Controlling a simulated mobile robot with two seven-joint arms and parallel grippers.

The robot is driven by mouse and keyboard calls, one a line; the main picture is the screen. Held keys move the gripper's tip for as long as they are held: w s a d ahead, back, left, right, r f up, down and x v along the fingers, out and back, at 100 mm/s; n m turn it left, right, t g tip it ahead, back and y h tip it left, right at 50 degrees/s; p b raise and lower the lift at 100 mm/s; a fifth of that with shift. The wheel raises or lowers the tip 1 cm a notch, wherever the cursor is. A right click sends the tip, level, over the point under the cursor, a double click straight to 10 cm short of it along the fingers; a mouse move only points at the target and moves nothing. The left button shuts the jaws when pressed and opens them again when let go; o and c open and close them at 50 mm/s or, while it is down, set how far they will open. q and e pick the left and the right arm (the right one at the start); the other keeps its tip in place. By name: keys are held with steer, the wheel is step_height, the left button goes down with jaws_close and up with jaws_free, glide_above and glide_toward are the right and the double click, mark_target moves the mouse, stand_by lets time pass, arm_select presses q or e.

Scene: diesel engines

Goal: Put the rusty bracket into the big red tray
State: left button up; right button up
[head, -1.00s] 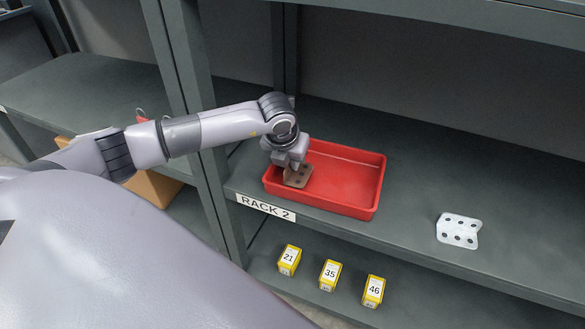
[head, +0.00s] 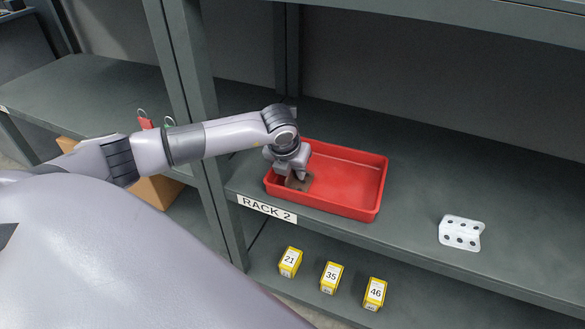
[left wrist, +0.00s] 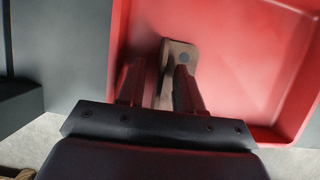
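The rusty bracket (head: 299,183), a brown piece with holes, is in the left front corner of the big red tray (head: 350,205). It also shows in the left wrist view (left wrist: 178,52), partly hidden by my fingers. My left gripper (head: 292,176) reaches down into the tray over the bracket. In the left wrist view its two fingers (left wrist: 158,80) stand apart, slightly blurred, on either side of the bracket, with a gap at the left finger. The gripper looks open. My right gripper is not in view.
The tray stands on a grey shelf (head: 405,190) labelled RACK 2 (head: 267,207). A white holed bracket (head: 461,233) lies to the right. Yellow numbered boxes (head: 330,278) stand on the shelf below. A rack post (head: 190,100) rises left of the tray.

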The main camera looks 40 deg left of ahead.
arm_select(q)
steer(key=p+v, duration=0.2)
steer(key=v, duration=1)
steer(key=s+d+f+m+g+h, duration=0.1)
steer(key=s+d+h, duration=0.15)
steer(key=d, duration=0.35)
steer(key=s+d+f+h, duration=0.1)
steer(key=d+f+h, duration=0.1)
steer(key=d+h, duration=0.3)
steer(key=s+d+f+m+g+h, duration=0.1)
steer(key=s+d+h, duration=0.1)
steer(key=d, duration=0.5)
steer(key=s+d+r+n+t+h, duration=0.3)
steer(key=d+r+n+t+h, duration=0.2)
steer(key=d+r+n+h, duration=0.35)
steer(key=w+a+f+n+t+y, duration=0.1)
steer(key=a+f+n+t+y, duration=0.4)
steer(key=n, duration=0.4)
steer(key=a+f+n+t+y, duration=0.35)
steer(key=f+n+y, duration=0.25)
steer(key=n, duration=0.3)
steer(key=s+a+f+n+g+y, duration=0.3)
steer(key=s+f+n+g, duration=0.3)
steer(key=s+f, duration=0.55)
step_height(320, 180, up, 12)
steer(key=a+p, duration=0.1)
steer(key=p, duration=1.4)
steer(key=shift+w+f+t+y, duration=0.2)
steer(key=shift+w+t+y, duration=0.1)
steer(key=shift+w+t, duration=0.1)
